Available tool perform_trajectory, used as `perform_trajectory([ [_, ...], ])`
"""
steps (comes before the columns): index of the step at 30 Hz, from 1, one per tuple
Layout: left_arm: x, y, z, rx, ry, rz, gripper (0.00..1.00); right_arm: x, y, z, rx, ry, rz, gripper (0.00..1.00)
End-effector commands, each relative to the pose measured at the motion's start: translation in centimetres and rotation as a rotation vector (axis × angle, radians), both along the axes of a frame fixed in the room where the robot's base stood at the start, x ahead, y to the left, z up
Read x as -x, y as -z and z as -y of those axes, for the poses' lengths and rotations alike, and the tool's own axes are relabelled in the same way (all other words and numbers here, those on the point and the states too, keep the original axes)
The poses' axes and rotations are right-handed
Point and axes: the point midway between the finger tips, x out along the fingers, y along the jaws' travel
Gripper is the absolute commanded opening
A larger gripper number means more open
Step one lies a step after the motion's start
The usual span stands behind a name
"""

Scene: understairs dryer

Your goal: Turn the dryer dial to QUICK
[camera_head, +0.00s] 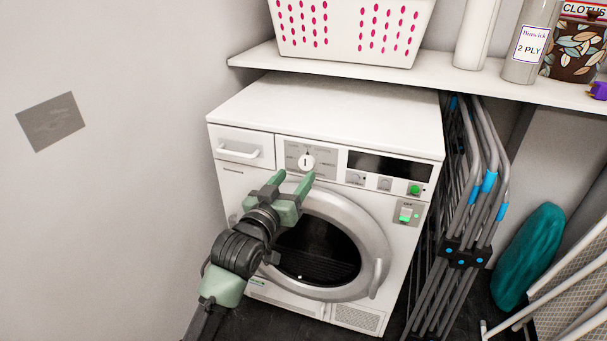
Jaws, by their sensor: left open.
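The white dryer (325,108) stands under a shelf, its front facing me. Its dial (306,162) is a round white knob with a dark pointer line, on a grey panel at the upper front; the labels around it are too small to read. The pointer looks roughly upright. My left gripper (292,178) is open, its green fingers pointing up just below the dial. One fingertip is to the lower left of the knob and the other to its lower right. I cannot tell whether they touch it. My right gripper is not in view.
A folded drying rack (463,190) leans close along the dryer's right side. A shelf (345,80) with a basket (350,30) and bottles overhangs the dryer. The round door (360,215) with its handle is below the dial. A plain wall (100,220) is at left.

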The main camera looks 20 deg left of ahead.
Motion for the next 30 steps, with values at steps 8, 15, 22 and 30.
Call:
perform_trajectory([
  [8, -4.1, 0.1, 0.4, 0.0, 0.0, 0.0, 0.57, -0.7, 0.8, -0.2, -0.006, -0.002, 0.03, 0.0],
  [15, -5.0, 0.1, 0.6, 0.0, 0.0, -0.001, 0.57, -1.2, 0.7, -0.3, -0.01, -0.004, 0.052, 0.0],
  [22, -5.0, 0.1, 0.5, 0.0, 0.0, -0.001, 0.37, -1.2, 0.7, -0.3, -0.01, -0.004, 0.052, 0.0],
  [30, -5.0, 0.1, 0.5, 0.001, 0.0, -0.001, 0.0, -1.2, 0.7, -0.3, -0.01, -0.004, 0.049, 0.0],
])
